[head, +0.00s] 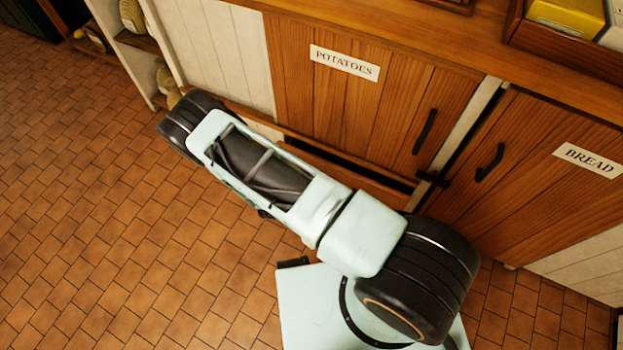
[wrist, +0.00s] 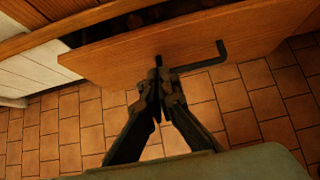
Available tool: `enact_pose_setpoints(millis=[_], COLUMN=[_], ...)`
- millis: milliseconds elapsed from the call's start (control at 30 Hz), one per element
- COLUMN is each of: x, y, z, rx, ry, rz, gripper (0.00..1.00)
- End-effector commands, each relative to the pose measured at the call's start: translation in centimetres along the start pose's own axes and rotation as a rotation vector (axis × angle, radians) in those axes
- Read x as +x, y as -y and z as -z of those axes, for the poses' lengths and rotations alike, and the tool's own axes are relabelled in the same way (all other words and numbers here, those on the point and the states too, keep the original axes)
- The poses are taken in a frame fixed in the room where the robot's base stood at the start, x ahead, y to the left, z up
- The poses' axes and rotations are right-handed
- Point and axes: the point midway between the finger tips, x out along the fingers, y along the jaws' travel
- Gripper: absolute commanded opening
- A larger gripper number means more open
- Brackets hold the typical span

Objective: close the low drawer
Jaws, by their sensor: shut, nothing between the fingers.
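The low drawer (wrist: 125,52) fills the top of the wrist view as a plain wooden front with a black bar handle (wrist: 205,60). A dark gap behind its top edge shows that it stands open. In the head view, part of the drawer (head: 372,184) shows below the potatoes cupboard, with a dark slot above it; my arm hides much of it. My gripper (wrist: 158,70) is shut and empty, its fingertips at the drawer front by the handle's left end. Whether they touch it I cannot tell. The head view does not show my gripper.
The potatoes cupboard door (head: 340,100) and the bread cupboard door (head: 540,165) are shut, with black handles. Open shelves (head: 140,40) stand at the left. A yellow box (head: 567,16) sits in a wooden tray on the counter. The tiled floor (head: 90,200) is clear at the left.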

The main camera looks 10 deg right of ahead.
Motion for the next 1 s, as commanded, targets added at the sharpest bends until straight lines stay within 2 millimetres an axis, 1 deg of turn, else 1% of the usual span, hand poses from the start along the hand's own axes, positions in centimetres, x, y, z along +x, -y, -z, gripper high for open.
enact_pose_setpoints(millis=[33, 100, 300, 333, 400, 600, 733, 1000], x=[1.4, 3.0, 7.2, 7.6, 8.3, 9.5, 9.8, 9.8], y=[0.1, 0.1, 0.0, 0.0, 0.0, 0.0, 0.0, 0.0], z=[0.3, 0.3, 0.3, 0.1, -1.1, -2.4, -2.8, -2.8], rx=[0.000, -0.001, 0.000, 0.001, 0.001, 0.001, 0.000, 0.000], ry=[0.001, 0.001, 0.001, 0.001, 0.002, -0.001, 0.000, 0.000], rz=[0.001, 0.001, 0.000, 0.000, 0.000, 0.001, 0.001, 0.001], gripper=[0.00, 0.00, 0.00, 0.00, 0.00, 0.00, 0.00, 0.00])
